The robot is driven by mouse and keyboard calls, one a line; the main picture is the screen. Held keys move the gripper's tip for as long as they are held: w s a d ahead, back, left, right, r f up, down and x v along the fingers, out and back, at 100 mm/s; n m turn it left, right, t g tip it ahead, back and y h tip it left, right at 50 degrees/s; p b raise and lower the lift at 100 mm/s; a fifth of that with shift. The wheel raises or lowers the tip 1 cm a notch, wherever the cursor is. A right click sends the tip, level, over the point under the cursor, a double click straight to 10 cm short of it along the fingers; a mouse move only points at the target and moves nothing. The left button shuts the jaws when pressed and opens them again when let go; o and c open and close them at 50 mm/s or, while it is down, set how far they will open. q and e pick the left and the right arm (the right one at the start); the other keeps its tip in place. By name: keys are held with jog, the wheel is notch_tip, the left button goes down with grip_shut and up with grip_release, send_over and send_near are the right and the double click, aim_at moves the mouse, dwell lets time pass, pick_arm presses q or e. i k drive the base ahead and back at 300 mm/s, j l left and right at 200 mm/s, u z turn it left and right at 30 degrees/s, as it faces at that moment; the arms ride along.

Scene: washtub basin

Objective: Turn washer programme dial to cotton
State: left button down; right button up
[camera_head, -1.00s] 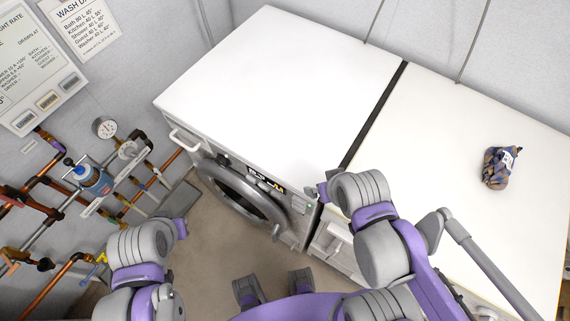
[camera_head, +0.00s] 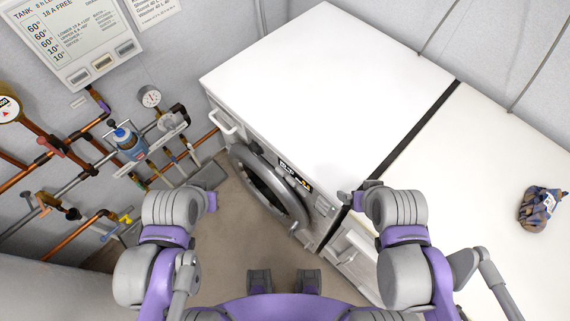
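The washer (camera_head: 325,75) has a white top and a dark round door (camera_head: 268,190) on its front, seen steeply from above. A narrow control strip with a black display (camera_head: 292,170) runs along the front under the top edge. The programme dial is too small and foreshortened to make out for sure. My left gripper (camera_head: 211,201) is left of the door, over the floor and apart from the washer. My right gripper (camera_head: 348,197) is near the washer's front right corner, partly hidden by its own wrist. Finger opening cannot be told for either.
A second white-topped unit (camera_head: 480,170) adjoins on the right, with a cloth bundle (camera_head: 541,209) on it. Floor (camera_head: 235,245) before the washer is clear.

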aim_at(255, 147)
jog(key=j+u, duration=0.35)
jog(key=i+j+u, duration=0.1)
jog(key=j+u, duration=0.3)
jog(key=j, duration=0.15)
